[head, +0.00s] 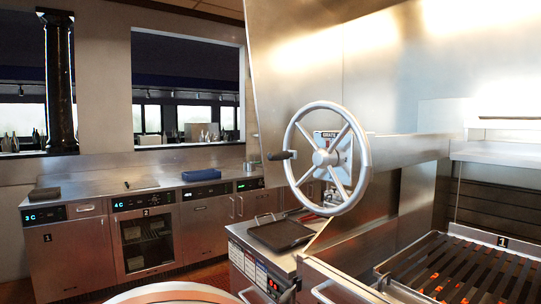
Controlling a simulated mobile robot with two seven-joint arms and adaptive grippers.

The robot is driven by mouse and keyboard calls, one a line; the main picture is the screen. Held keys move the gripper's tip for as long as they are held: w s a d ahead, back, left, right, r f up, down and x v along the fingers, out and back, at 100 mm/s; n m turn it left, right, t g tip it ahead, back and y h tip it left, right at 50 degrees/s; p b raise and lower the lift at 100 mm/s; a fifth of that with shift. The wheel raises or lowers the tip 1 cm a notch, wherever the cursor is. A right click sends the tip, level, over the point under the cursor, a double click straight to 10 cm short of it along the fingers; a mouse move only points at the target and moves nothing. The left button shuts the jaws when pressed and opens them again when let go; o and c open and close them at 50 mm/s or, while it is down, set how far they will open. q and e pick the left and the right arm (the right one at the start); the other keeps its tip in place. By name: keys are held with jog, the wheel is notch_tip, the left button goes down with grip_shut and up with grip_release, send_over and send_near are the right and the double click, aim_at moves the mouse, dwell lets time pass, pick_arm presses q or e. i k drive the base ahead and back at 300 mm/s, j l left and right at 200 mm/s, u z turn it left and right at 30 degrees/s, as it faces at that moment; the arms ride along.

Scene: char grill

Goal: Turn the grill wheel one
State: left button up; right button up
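The grill wheel (327,158) is a large silver hand wheel with several spokes and a round hub. It stands upright on the side of the steel grill housing, right of the picture's middle. A dark crank knob (281,155) sticks out from its left rim. A small white plate, which seems to read "GRATE", shows behind the spokes. The grill grate (465,268) has dark bars over glowing orange coals at the lower right. A label "1" (502,242) sits at its back edge. Neither of my grippers is in view, and nothing touches the wheel.
A dark flat pan (281,234) sits on a steel unit (258,270) with lit controls, below and left of the wheel. A steel counter (100,187) with cabinets and displays runs along the back left wall. A blue folded item (201,174) lies on it.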

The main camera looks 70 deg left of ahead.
aim_at(327, 158)
jog(key=k+j+u, duration=0.15)
jog(key=j, duration=0.8)
jog(key=k+j+u, duration=0.15)
jog(key=j, duration=0.85)
jog(key=j+u, duration=0.15)
jog(key=j, duration=0.85)
jog(key=i+j, duration=0.25)
jog(key=j, duration=0.25)
